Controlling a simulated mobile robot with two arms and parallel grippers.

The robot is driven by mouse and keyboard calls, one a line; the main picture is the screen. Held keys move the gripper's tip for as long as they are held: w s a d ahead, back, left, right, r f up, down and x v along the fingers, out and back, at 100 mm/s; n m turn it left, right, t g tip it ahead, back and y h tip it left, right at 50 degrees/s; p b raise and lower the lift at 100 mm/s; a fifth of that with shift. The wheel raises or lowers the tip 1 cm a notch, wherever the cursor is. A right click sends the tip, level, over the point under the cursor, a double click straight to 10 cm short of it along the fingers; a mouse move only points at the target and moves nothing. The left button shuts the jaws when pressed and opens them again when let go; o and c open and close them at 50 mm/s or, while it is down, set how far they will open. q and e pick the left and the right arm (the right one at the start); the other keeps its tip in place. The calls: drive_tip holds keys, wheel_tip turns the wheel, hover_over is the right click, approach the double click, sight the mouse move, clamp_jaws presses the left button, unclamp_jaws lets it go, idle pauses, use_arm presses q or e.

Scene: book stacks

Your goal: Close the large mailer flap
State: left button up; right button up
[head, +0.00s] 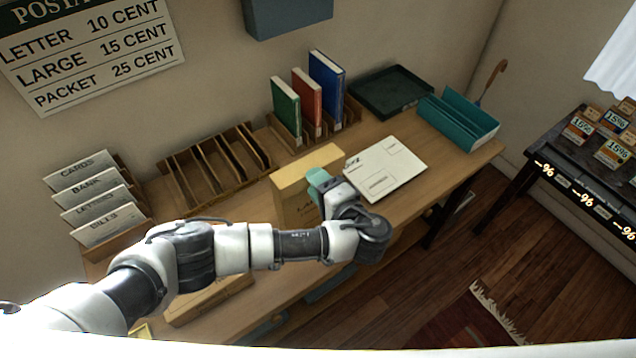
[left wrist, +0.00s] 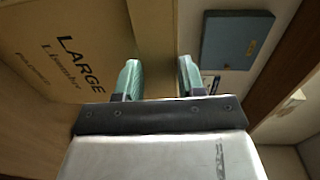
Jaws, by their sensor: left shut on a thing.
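The large mailer (head: 292,200) is a tan cardboard piece standing on the desk, with dark lettering on its front partly hidden by my left gripper. In the left wrist view its face (left wrist: 70,60) reads "LARGE". A lighter tan panel (head: 300,168), which looks like its flap, extends along its top. My left gripper (head: 320,182), with teal fingertips, is at the mailer's upper right. In the left wrist view a tan cardboard strip (left wrist: 153,40) lies between the two fingers, which are shut on it. My right gripper is not in view.
A white envelope (head: 388,168) lies just right of the mailer. Behind are a wooden slotted rack (head: 215,165), upright books (head: 326,85) and a dark tray (head: 392,90). A teal holder (head: 458,118) is at the right end. Labelled cards (head: 90,195) stand at left.

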use_arm(q)
drive_tip(key=shift+f, duration=0.1)
drive_tip(key=o, duration=0.9)
drive_tip(key=shift+c, duration=0.2)
drive_tip(key=v, duration=1)
drive_tip(key=shift+s+d, duration=0.2)
drive_tip(key=shift+s, duration=0.15)
